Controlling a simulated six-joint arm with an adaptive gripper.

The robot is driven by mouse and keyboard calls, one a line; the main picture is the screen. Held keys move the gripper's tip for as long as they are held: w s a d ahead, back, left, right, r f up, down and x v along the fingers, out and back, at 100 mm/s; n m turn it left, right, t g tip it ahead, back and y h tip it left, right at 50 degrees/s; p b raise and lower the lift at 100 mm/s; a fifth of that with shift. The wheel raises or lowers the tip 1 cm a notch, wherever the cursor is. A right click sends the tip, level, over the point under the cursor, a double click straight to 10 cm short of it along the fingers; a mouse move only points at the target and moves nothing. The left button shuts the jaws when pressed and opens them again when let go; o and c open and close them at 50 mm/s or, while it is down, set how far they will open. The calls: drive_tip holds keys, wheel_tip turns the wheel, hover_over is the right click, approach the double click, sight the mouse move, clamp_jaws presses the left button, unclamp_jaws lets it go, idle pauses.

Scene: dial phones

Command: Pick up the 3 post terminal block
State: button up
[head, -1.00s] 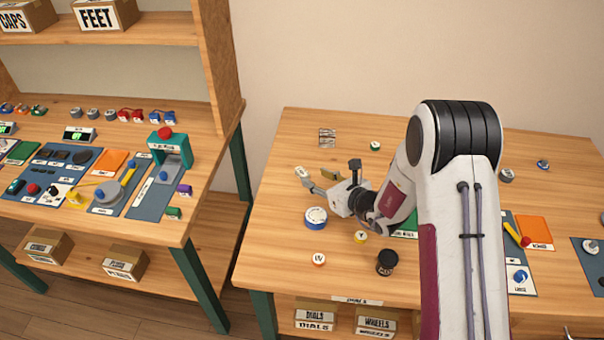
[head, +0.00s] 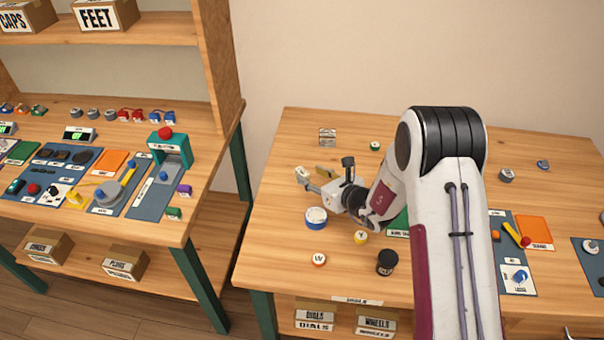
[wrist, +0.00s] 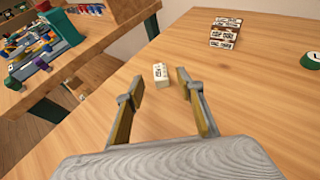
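A small white block with dark marks (head: 302,173) lies on the right-hand table near its left edge. It looks like the terminal block, but its posts are too small to count. It also shows in the wrist view (wrist: 161,72), just beyond and between my fingertips. My gripper (head: 310,184) is low over the table, beside the block in the head view. In the wrist view my gripper (wrist: 160,84) has its two fingers wide apart with nothing held. I cannot tell whether a finger touches the block.
A brown and white labelled stack (head: 327,137) stands behind the block. Bare wood surrounds the block.

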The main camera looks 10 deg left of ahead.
sight(304, 172)
drive_tip(key=shift+x, duration=2.6)
drive_tip(key=shift+s+f, duration=0.1)
drive_tip(key=shift+f, duration=0.05)
drive_tip(key=c, duration=1)
